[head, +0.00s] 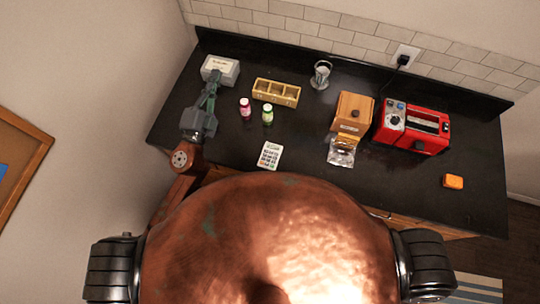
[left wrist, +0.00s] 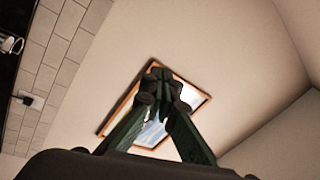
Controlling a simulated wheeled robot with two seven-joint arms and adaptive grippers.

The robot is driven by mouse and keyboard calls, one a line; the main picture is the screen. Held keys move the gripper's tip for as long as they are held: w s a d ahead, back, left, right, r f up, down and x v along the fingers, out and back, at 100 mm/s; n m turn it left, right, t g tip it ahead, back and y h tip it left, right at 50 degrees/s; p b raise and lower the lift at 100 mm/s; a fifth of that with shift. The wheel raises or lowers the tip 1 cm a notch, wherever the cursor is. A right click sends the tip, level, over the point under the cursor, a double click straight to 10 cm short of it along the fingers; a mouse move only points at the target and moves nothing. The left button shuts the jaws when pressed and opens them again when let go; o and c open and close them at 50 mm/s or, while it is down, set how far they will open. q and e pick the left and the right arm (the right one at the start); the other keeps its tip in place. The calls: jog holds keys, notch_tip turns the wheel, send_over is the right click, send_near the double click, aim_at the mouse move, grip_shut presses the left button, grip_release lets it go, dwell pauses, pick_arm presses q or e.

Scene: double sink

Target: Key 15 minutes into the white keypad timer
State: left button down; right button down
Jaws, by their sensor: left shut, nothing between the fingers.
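The white keypad timer (head: 270,155) lies flat on the dark counter near its front edge, with rows of small keys on its face. The digits are too small to read. My left gripper (head: 214,78) is up and to the left of the timer, well apart from it, in front of the white box in the head view. In the left wrist view, its fingers (left wrist: 160,82) are together with nothing between them. The timer is not in that view. My right gripper is in neither view.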

pick_arm(q)
jog(key=s+a+f+n+g+y, duration=0.1)
jog(key=a+f+n+g+y, duration=0.1)
jog(key=a+f+n+y, duration=0.45)
jog(key=s+a+f+n+g+y, duration=0.1)
jog(key=a+f+n+y, duration=0.15)
jog(key=a, duration=0.65)
jog(key=s+a+f+n+g+y, duration=0.1)
jog(key=s+a+f+n+g, duration=0.15)
jog(key=f, duration=0.45)
jog(key=s+a+f+n+g, duration=0.2)
jog(key=s+a+f+g, duration=0.15)
jog(key=f, duration=0.35)
jog(key=s+f+g+h+b, duration=0.1)
jog(key=s+f+g+b, duration=0.3)
jog(key=f, duration=1.2)
jog(key=s+f+n+h+b, duration=0.1)
jog(key=s+f, duration=0.5)
jog(key=f, duration=1)
jog(key=s+f+g+b, duration=0.25)
jog(key=s+f, duration=0.35)
jog(key=f, duration=1.1)
jog(key=s+d+f+g+b, duration=0.1)
jog(key=s+f+b, duration=0.2)
jog(key=s+f, duration=0.8)
jog(key=s+d+f+n+g+h+b, duration=0.1)
jog(key=s+f+g+b, duration=0.1)
jog(key=s+f, duration=0.9)
jog(key=s+b, duration=0.1)
jog(key=s, duration=0.3)
